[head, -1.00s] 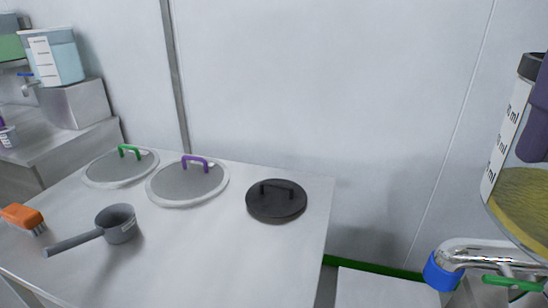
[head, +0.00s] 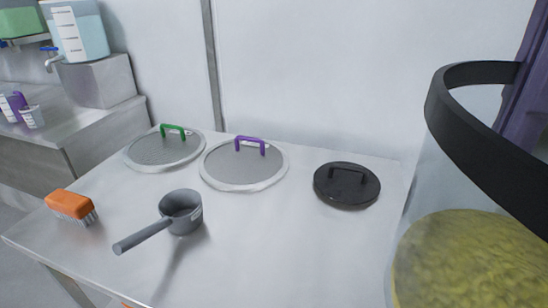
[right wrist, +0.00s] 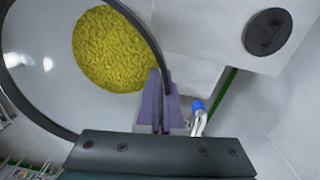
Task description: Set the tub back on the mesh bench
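The tub (head: 415,240) is clear-walled with a black rim and yellow granules inside. It fills the right side of the head view, in front of the bench's right part, and its bottom is out of frame. In the right wrist view the tub's black rim (right wrist: 150,35) runs between the purple fingers of my right gripper (right wrist: 160,88), which is shut on it. A purple finger also shows at the head view's right edge. The mesh bench (head: 265,255) is a pale metal table bearing two round mesh lids, one green-handled (head: 165,150) and one purple-handled (head: 243,165). My left gripper is not in view.
On the bench are a black lid (head: 347,186), a grey scoop (head: 181,213) and an orange brush (head: 70,205). The bench's front middle and right are bare. A side counter (head: 90,122) at left holds a dispenser (head: 76,32). A blue-ended pipe (right wrist: 199,112) is near my right gripper.

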